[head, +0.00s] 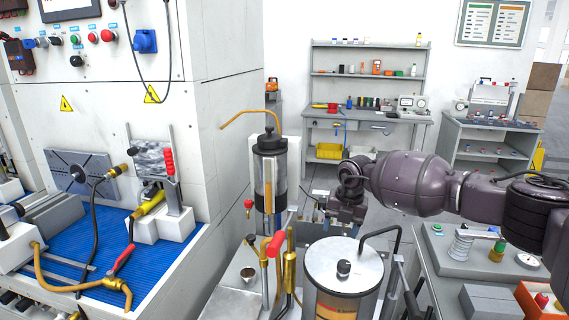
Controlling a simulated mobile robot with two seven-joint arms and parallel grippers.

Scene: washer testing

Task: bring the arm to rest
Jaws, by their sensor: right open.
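My right arm reaches in from the right edge of the head view. Its dark gripper (345,222) points down in the middle of the picture, behind the large lidded canister in front. The jaws are open, and I see nothing held between them. The fingertips are small and partly hard to make out. My left arm and gripper are not in view.
A metal-lidded canister (343,268) stands close below my right gripper. A tall clear cylinder (269,180) stands to its left, with red-handled valves (274,244) in front. A white test machine (120,90) fills the left. A shelf bench (365,115) stands behind.

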